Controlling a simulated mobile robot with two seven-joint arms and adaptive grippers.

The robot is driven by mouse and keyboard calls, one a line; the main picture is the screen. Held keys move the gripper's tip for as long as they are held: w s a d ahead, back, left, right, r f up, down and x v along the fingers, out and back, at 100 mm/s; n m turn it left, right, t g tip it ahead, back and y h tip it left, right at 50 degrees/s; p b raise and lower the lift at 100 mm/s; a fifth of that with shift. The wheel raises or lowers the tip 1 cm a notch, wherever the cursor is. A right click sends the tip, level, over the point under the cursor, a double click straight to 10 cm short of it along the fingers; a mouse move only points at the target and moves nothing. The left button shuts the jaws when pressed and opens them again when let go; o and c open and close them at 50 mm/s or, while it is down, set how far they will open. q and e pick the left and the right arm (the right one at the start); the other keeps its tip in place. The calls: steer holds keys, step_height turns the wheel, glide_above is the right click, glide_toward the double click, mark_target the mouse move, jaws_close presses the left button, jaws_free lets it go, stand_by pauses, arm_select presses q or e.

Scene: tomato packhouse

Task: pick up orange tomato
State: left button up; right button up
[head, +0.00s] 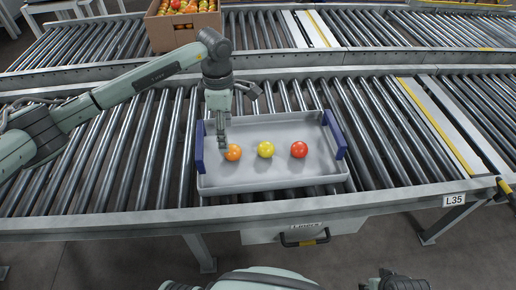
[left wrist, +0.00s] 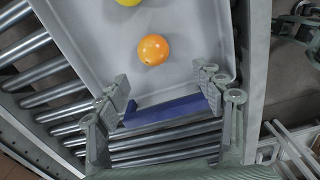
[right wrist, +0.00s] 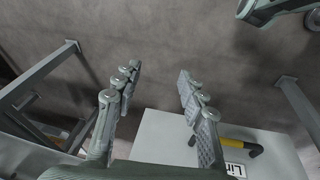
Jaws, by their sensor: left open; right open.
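The orange tomato (head: 233,153) lies at the left end of a grey tray (head: 270,180) with blue end handles. A yellow tomato (head: 266,149) and a red tomato (head: 299,150) lie to its right in a row. My left gripper (head: 224,142) is over the tray's left end, just behind and above the orange tomato. In the left wrist view, the left gripper (left wrist: 168,100) is open and empty, with the orange tomato (left wrist: 153,50) beyond its fingertips. My right gripper (right wrist: 160,75) is open and empty, above the floor by a drawer front.
The tray rests on a roller conveyor (head: 130,150). Its blue left handle (head: 199,147) is close to my left gripper. A cardboard box of tomatoes (head: 184,28) stands on the conveyor behind. A drawer unit (head: 300,230) with a yellow-and-black handle is below the front rail.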

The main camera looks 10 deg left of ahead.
mark_target(232, 147)
arm_select(q)
steer(key=shift+w+d+f, duration=0.1)
steer(key=shift+w+d, duration=0.05)
steer(key=shift+d, duration=0.2)
steer(key=shift+d+f, duration=0.15)
steer(key=shift+f, duration=0.1)
steer(key=shift+w+f+p, duration=0.2)
steer(key=shift+f+p, duration=0.05)
steer(key=shift+f, duration=1.55)
steer(key=shift+w+f+p, duration=0.15)
steer(key=shift+f+p, duration=0.05)
steer(key=shift+f, duration=1.55)
arm_select(e)
steer(key=shift+s+d+f, duration=0.1)
steer(key=shift+s+f, duration=0.05)
steer(key=shift+f, duration=0.3)
steer(key=shift+s+d+f, duration=0.1)
steer(key=shift+s+f, duration=0.05)
steer(key=shift+f, duration=0.25)
arm_select(q)
steer(key=c, duration=0.9)
